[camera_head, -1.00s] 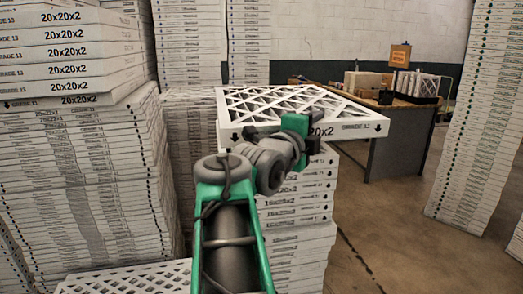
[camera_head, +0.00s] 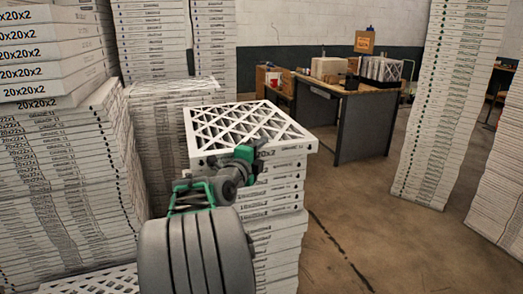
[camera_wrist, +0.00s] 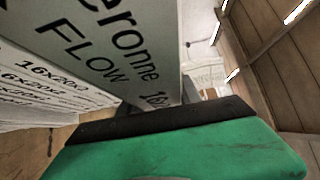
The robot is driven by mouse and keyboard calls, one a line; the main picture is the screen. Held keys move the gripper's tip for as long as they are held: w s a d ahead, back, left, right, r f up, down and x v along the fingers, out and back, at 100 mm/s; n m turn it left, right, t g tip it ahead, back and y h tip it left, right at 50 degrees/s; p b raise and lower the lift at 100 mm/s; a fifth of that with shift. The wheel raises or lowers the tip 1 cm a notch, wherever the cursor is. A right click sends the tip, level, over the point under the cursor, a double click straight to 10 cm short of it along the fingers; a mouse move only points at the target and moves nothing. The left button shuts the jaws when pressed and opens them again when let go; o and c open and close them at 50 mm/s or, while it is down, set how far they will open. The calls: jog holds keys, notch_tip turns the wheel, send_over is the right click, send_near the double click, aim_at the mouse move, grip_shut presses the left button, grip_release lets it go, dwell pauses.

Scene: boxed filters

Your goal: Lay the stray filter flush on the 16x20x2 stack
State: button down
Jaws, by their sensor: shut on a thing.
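The stray filter, a white frame with a lattice face (camera_head: 250,125), lies face up, roughly level, at the top of the 16x20x2 stack (camera_head: 275,200). My gripper (camera_head: 251,152) is shut on its near edge. In the wrist view the filter's printed side (camera_wrist: 110,45) rises beside the black jaw of my gripper (camera_wrist: 165,122). The labelled stack sides (camera_wrist: 45,95) show at the left there, apparently at a different angle from the filter. The head view does not clearly show whether filter and stack touch or how well their edges line up; my arm hides part of the near side.
A tall 20x20x2 stack (camera_head: 45,60) and another stack below it (camera_head: 65,170) stand close at the left. More stacks stand behind. A workbench (camera_head: 360,125) stands at the back right. A tall stack (camera_head: 440,100) stands at the right, with open floor (camera_head: 370,215) between.

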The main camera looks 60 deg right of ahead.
jog(key=shift+f, duration=0.35)
jog(key=c, duration=0.8)
grip_release()
